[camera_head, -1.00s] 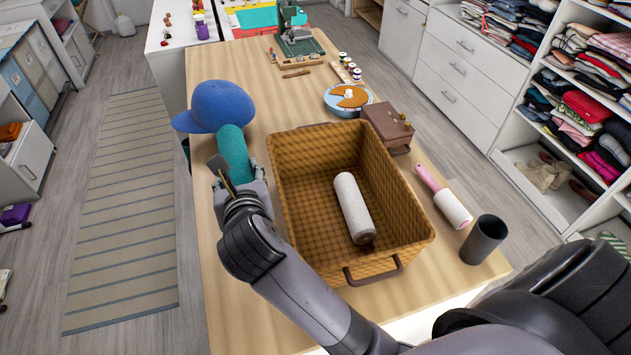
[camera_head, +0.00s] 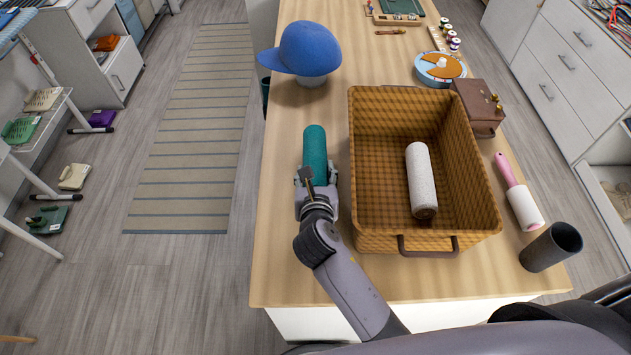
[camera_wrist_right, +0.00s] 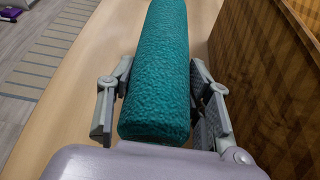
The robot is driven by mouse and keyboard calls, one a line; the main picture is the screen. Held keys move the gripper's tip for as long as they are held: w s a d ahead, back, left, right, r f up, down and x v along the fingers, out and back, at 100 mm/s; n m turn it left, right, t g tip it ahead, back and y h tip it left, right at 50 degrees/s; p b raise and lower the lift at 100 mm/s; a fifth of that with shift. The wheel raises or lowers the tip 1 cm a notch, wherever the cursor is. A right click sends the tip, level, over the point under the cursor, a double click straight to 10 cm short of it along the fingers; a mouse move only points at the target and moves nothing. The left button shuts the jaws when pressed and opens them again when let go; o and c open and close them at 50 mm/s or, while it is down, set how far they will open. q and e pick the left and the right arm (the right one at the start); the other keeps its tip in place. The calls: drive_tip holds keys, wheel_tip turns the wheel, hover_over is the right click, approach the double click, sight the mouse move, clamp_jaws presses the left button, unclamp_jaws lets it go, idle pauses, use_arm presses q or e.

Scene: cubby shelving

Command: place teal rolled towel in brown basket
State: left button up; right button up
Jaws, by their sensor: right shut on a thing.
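The teal rolled towel (camera_head: 315,150) is to the left of the brown basket (camera_head: 375,242), outside it. My right gripper (camera_head: 316,180) is shut on the towel's near end. In the right wrist view the towel (camera_wrist_right: 156,75) lies between the two fingers of the gripper (camera_wrist_right: 160,100), and the basket's woven wall (camera_wrist_right: 265,85) stands close by on the right. The basket is open at the top and holds a white roll (camera_head: 421,175). I cannot tell whether the towel touches the table. My left gripper is not in view.
A blue cap (camera_head: 303,50) on a stand is beyond the towel. A brown box (camera_head: 477,105), a pink-handled lint roller (camera_head: 520,200) and a dark cup (camera_head: 550,247) are right of the basket. The wooden table (camera_head: 280,240) is clear at the near left.

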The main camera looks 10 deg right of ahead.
drive_tip(key=shift+f, duration=1.55)
drive_tip(key=shift+f, duration=0.1)
drive_tip(key=o, duration=1.2)
